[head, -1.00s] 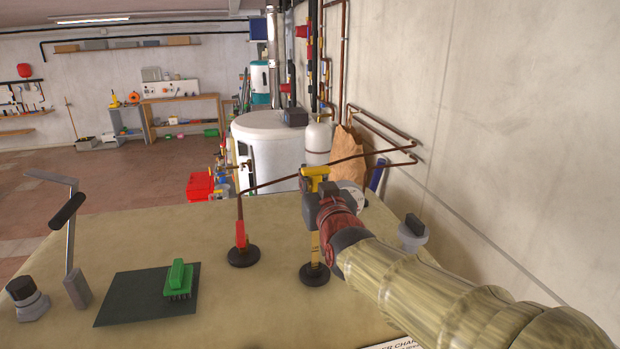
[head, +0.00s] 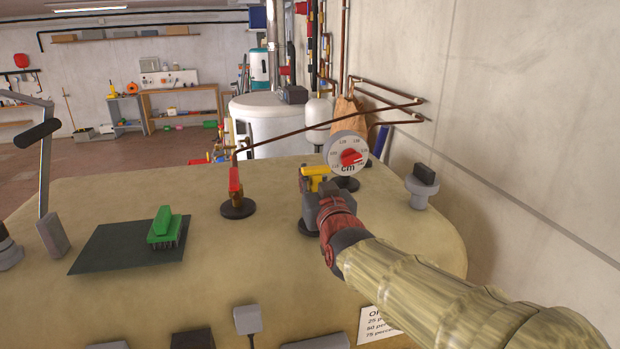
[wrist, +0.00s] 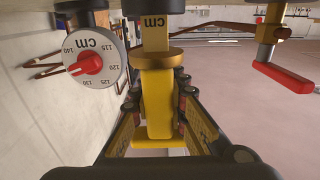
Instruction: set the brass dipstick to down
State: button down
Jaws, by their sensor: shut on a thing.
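The brass dipstick (head: 314,171) has a yellow T-shaped handle and stands upright in the tank top. My gripper (head: 320,198) is shut on it just below the crossbar and hides most of its lower part. In the wrist view the yellow handle (wrist: 158,105) lies between the two fingers of my gripper (wrist: 157,92), and a brass collar (wrist: 160,58) and short stem show beyond it. The dark base ring (head: 308,229) is mostly hidden behind my gripper, close below it.
A round cm dial with a red knob (head: 350,157) stands just behind right. A red-handled valve (head: 235,182) with a copper pipe is to the left. A green brush (head: 164,227) lies on a dark mat (head: 110,246). A grey-capped fitting (head: 423,180) is right.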

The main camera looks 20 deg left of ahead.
jog(key=shift+f, duration=0.4)
jog(key=c, duration=2.2)
grip_release()
jog(key=o, duration=0.5)
jog(key=shift+r, duration=0.2)
jog(key=v, duration=1.2)
